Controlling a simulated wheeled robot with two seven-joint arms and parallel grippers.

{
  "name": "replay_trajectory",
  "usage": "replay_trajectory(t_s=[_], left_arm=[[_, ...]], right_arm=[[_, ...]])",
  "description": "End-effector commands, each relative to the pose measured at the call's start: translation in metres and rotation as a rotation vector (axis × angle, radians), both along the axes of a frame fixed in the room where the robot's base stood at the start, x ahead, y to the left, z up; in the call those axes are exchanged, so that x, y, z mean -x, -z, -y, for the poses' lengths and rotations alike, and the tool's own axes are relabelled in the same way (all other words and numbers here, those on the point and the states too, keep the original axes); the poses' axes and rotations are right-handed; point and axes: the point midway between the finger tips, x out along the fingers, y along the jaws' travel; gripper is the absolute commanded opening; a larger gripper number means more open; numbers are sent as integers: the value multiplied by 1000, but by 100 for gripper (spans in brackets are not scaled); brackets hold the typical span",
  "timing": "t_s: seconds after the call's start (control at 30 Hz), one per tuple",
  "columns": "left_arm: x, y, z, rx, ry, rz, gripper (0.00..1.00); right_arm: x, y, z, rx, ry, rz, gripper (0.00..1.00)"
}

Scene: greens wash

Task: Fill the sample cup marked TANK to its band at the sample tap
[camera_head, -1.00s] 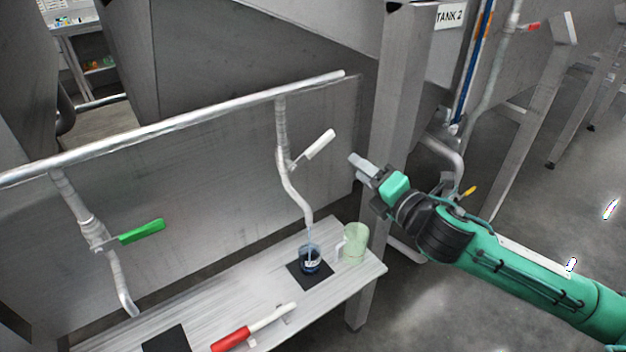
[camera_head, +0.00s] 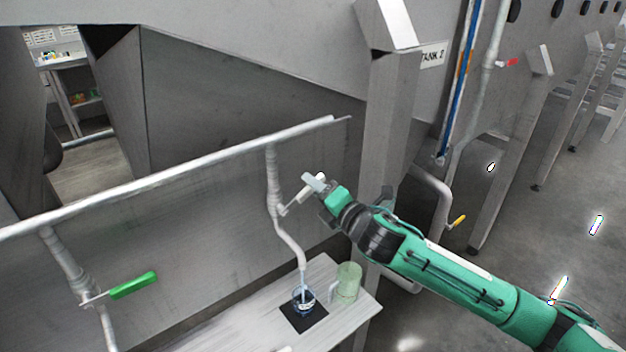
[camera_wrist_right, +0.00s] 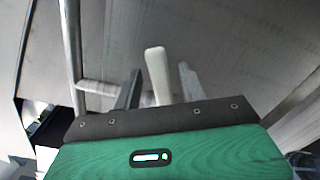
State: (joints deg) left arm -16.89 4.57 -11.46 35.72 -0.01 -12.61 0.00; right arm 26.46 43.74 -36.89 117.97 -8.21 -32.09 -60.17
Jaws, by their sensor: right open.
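The sample cup (camera_head: 304,305), clear with blue in it and a pale label I cannot read, stands on a black mat (camera_head: 318,320) under the middle tap (camera_head: 284,232). A thin bluish stream runs from the spout into the cup. The band and liquid level are too small to tell. The tap's white handle (camera_head: 294,201) slants up to the right. My right gripper (camera_head: 314,183) is at the handle. In the right wrist view the white handle (camera_wrist_right: 157,73) stands between its open fingers, with gaps beside it. My left gripper is out of view.
A pale green mug (camera_head: 348,283) stands on the bench (camera_head: 340,327) right of the cup. Another tap with a green handle (camera_head: 132,285) is at the left. A steel leg (camera_head: 383,140) rises behind my right arm. A "TANK 2" sign (camera_head: 433,55) hangs beyond it.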

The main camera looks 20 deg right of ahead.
Motion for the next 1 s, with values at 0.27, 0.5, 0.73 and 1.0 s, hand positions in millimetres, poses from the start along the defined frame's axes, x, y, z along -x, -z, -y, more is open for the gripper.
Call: replay_trajectory(t_s=[0.27, 0.5, 0.73, 1.0], left_arm=[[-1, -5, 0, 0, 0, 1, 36], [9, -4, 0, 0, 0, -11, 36], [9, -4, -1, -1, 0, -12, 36], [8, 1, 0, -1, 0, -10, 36]], right_arm=[[-13, 0, -5, 0, 0, 0, 42], [-13, 0, -5, 0, 0, 0, 34], [-13, 0, -5, 0, 0, 0, 0], [-14, 10, -2, -88, 0, -33, 0]])
